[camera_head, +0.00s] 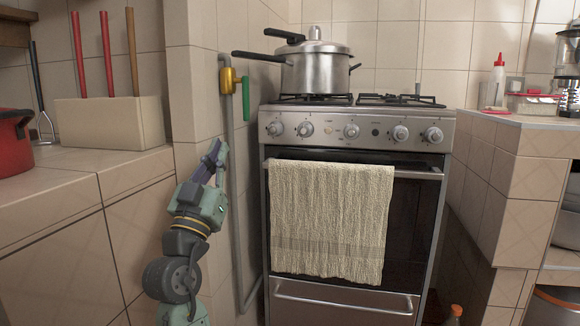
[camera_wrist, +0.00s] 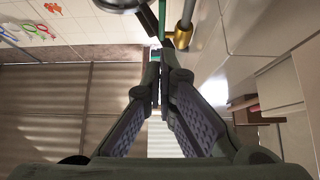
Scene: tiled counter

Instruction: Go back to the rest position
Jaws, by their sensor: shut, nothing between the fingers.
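My gripper (camera_head: 217,152) is raised in front of the tiled wall, left of the stove, with its fingers pointing up. In the wrist view my gripper (camera_wrist: 161,66) has its fingertips together, with nothing seen between them. A yellow gas valve (camera_head: 229,82) with a green handle (camera_head: 246,98) sits on a grey pipe above and to the right of my gripper. In the wrist view the brass-coloured valve (camera_wrist: 180,38) shows just beyond the fingertips, apart from them as far as I can tell.
The stove (camera_head: 350,130) bears a pressure cooker (camera_head: 316,72), whose handle reaches left over the pipe. A towel (camera_head: 332,220) hangs on the oven door. Tiled counters stand left (camera_head: 60,200) and right (camera_head: 535,140). A red pot (camera_head: 14,145) stands on the left counter.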

